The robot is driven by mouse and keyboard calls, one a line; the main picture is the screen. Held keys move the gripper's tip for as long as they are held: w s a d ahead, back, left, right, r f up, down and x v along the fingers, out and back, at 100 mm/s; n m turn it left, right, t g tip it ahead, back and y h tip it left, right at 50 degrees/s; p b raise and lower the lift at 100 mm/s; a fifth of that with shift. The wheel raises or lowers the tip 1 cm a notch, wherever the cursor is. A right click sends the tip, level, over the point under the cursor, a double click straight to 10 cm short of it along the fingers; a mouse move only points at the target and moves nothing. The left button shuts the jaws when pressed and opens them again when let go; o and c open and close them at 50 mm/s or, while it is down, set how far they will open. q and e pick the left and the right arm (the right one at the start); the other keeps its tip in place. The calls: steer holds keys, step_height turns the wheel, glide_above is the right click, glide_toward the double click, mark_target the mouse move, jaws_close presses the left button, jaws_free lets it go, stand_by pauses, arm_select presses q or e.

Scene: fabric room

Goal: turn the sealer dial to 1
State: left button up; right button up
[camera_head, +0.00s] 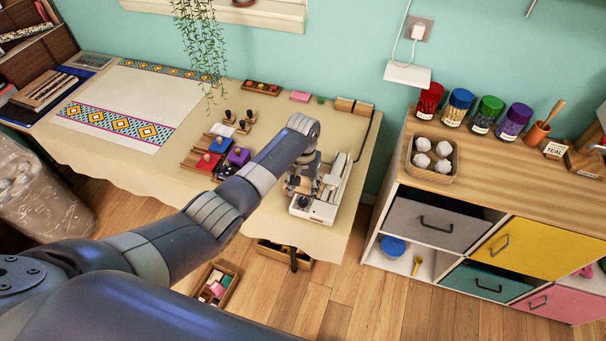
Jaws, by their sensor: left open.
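The sealer (333,192) is a long white device at the right end of the table. Its dial is too small to make out, near the front end of the body. My left arm reaches in from the lower left, and my left gripper (299,190) is at the left side of the sealer, pointing down near its front half. The gripper is open. Its fingers are partly hidden, and I cannot tell whether they touch the sealer. My right gripper is not in view.
The cloth-covered table (150,178) holds a patterned fabric (128,125), stamps and ink pads (238,155) left of the sealer. A wooden cabinet (480,160) with jars and a tray stands right. A box (216,285) is on the floor below the table.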

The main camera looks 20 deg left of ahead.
mark_target(303, 200)
arm_select(q)
step_height(303, 200, up, 7)
stand_by(0.3)
steer(key=shift+f, duration=0.15)
